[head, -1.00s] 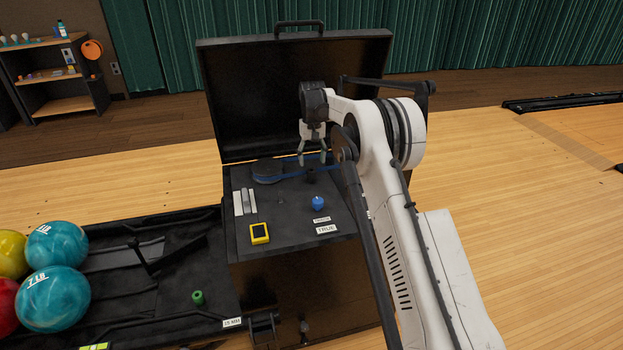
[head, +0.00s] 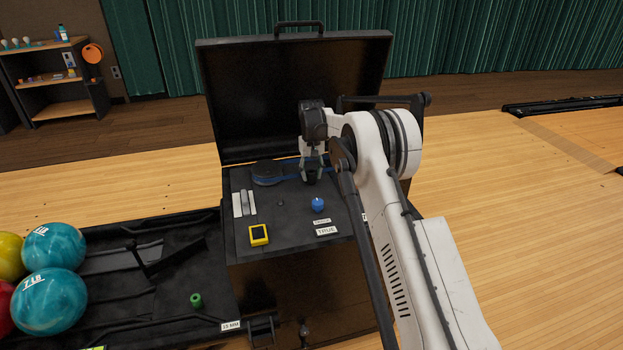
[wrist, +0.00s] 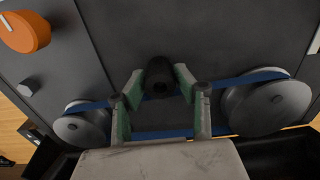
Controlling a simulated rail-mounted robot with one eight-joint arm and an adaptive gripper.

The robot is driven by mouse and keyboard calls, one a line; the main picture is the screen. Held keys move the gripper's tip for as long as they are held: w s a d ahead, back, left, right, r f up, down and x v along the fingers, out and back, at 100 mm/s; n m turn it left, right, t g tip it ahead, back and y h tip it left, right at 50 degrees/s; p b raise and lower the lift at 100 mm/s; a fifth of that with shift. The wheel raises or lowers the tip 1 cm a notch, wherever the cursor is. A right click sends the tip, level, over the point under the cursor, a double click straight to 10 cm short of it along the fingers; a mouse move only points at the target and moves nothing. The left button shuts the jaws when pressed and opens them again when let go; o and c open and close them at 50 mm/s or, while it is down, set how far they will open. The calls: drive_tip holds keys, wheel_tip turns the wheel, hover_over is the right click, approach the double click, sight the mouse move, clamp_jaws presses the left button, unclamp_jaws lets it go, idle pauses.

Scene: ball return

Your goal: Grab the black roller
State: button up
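The black roller (wrist: 160,78) is a short dark cylinder with a hole in its end. It stands on the dark machine panel, between the fingers of my gripper (wrist: 159,82) in the wrist view. In the head view my gripper (head: 311,178) is down at the panel and hides the roller. A blue belt (wrist: 240,80) runs between two grey pulleys, behind and beside the fingers.
The open black case lid (head: 290,95) stands behind the panel. A blue knob (head: 318,205) and a yellow device (head: 259,235) are in front. One grey pulley (wrist: 267,105) is right of my gripper, and an orange knob (wrist: 24,32) is at upper left. Bowling balls (head: 50,300) lie at left.

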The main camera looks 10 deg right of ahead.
drive_tip(key=c, duration=0.6)
drive_tip(key=shift+r, duration=0.15)
drive_tip(key=shift+c, duration=0.2)
